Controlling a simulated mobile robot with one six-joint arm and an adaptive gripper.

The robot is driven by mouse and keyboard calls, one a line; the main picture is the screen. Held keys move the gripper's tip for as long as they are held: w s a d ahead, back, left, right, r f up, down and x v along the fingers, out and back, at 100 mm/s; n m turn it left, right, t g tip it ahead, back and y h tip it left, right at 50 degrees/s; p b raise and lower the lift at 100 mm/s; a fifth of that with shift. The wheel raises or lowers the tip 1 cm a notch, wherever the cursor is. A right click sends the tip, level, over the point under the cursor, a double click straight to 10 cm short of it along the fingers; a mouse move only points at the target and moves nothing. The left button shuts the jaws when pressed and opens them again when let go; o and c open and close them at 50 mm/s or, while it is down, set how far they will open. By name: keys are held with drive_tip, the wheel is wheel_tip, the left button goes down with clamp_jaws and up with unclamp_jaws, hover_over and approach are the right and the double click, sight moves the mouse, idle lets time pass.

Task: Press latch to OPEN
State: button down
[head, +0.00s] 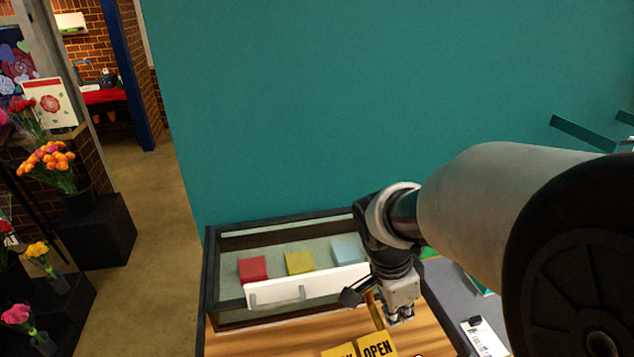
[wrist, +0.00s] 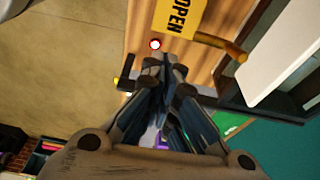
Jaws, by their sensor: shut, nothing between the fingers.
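A yellow sign reading OPEN (head: 377,348) lies at the bottom of the head view; the same OPEN sign (wrist: 180,14) is at the top of the wrist view. A yellow-brown lever (wrist: 218,42), seemingly the latch, sticks out to the right of the sign; it also shows beside my gripper in the head view (head: 375,310).
A glass-fronted case with a white handled drawer front (head: 305,289) holds red (head: 253,268), yellow (head: 299,262) and light-blue (head: 347,250) blocks. A teal wall (head: 350,100) rises behind. A clipboard (head: 483,337) lies right on a grey surface. Flowers stand at far left.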

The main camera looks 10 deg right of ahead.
drive_tip(key=shift+w+f, duration=0.1)
drive_tip(key=shift+f, duration=0.05)
drive_tip(key=b+x, duration=0.4)
drive_tip(key=x, duration=0.9)
drive_tip(key=shift+f, duration=0.4)
drive_tip(key=shift+w+d+p, duration=0.1)
drive_tip(key=shift+d+p, duration=0.15)
drive_tip(key=shift+p, duration=0.2)
